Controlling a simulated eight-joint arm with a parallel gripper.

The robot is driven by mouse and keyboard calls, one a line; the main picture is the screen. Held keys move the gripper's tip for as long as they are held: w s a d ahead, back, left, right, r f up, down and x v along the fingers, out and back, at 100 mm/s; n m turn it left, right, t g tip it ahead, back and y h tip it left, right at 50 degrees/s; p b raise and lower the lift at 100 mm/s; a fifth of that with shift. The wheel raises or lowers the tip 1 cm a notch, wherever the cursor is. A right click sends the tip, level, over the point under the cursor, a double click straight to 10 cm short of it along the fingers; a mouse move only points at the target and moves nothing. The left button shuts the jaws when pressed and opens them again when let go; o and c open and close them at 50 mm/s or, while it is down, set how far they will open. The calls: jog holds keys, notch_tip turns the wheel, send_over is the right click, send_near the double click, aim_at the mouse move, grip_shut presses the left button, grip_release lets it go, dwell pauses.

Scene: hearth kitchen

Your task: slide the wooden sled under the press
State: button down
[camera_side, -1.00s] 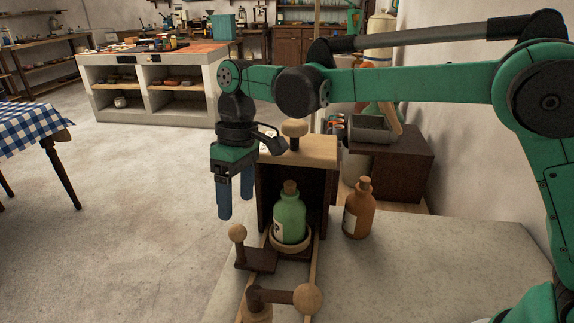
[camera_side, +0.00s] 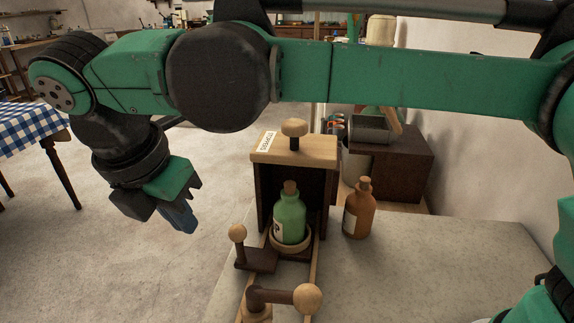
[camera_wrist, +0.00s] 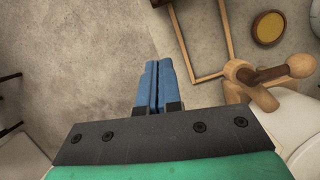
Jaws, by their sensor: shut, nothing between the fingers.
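The press (camera_side: 262,192) is a dark wooden box with a pale top, a label and a round knob, standing on the counter. The wooden sled (camera_side: 257,262) is a dark slab with a ball-topped peg at its left, on pale rails. A green corked bottle (camera_side: 288,217) stands upright in a pale ring at the press's open front; how far under the top it sits is hard to tell. My gripper (camera_side: 182,219) is shut and empty, left of the sled and apart from it. Its blue fingers (camera_wrist: 157,88) lie together in the wrist view.
A wooden lever with a ball end (camera_side: 290,296) stands at the front of the rails; it also shows in the wrist view (camera_wrist: 268,76). A brown bottle (camera_side: 359,212) stands right of the press. The counter (camera_side: 430,265) is bare at right. Open floor lies left.

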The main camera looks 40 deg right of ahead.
jog(key=w+d+f, duration=0.3)
jog(key=d+f, duration=0.2)
jog(key=f, duration=0.4)
jog(key=shift+w+d+f, duration=0.3)
jog(key=shift+w+f, duration=0.05)
jog(key=shift+w, duration=0.05)
jog(key=shift+w+d, duration=1.8)
